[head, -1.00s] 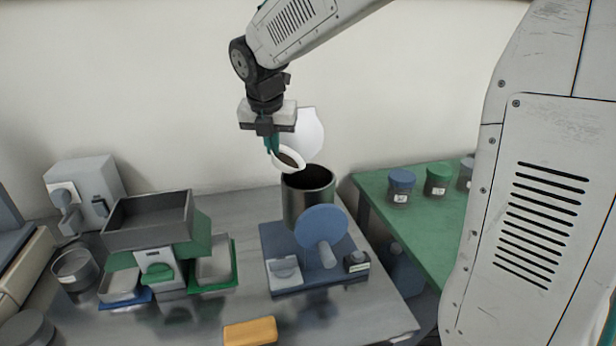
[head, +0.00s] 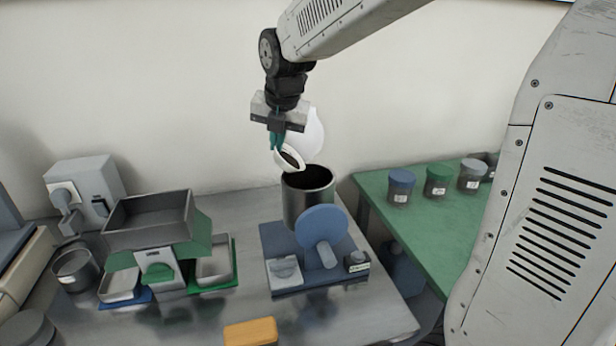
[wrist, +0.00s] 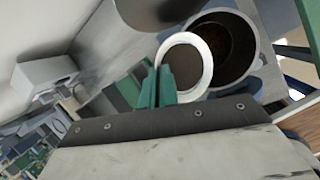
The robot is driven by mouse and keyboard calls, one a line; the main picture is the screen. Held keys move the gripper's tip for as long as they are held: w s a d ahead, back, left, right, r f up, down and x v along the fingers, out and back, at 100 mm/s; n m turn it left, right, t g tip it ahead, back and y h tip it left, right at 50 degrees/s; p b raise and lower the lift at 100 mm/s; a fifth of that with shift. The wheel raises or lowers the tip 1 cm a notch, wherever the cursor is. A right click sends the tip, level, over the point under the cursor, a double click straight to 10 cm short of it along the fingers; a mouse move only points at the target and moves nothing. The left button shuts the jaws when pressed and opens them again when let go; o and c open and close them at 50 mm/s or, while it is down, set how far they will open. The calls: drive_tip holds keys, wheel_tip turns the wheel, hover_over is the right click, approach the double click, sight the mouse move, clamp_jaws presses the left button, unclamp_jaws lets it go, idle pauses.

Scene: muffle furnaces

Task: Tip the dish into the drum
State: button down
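My gripper (head: 277,140) is shut on the rim of a white dish (head: 297,164), with its teal fingers pinching the dish's left side. The dish is tilted, its opening facing me, just above the left of the drum's mouth. In the wrist view, brown material shows inside the dish (wrist: 207,55), beside my fingers (wrist: 161,88). The metal drum (head: 305,207) stands open on a blue base; in the wrist view, brown material also shows inside the drum (wrist: 232,42). A white round lid-like piece (head: 316,132) stands raised behind the dish.
A blue disc (head: 321,226) fronts the drum. A splitter-like device with a grey hopper (head: 150,222) and trays stands left. A yellow block (head: 251,332) lies at the front edge. Several lidded jars, including a blue-lidded one (head: 401,185), stand on the green table (head: 440,235) at right.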

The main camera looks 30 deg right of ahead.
drive_tip(key=shift+s+d+r+t+y, duration=0.15)
drive_tip(key=shift+d+r+t+y, duration=0.2)
drive_tip(key=shift+y, duration=0.15)
drive_tip(key=shift+s+d+r+m+t+y, duration=0.3)
drive_tip(key=shift+d+y, duration=0.15)
drive_tip(key=shift+y, duration=0.15)
drive_tip(key=shift+s+d+r+t+y, duration=0.2)
drive_tip(key=shift+d+t+y, duration=0.15)
drive_tip(key=shift+d+y, duration=0.25)
drive_tip(key=shift+a, duration=0.1)
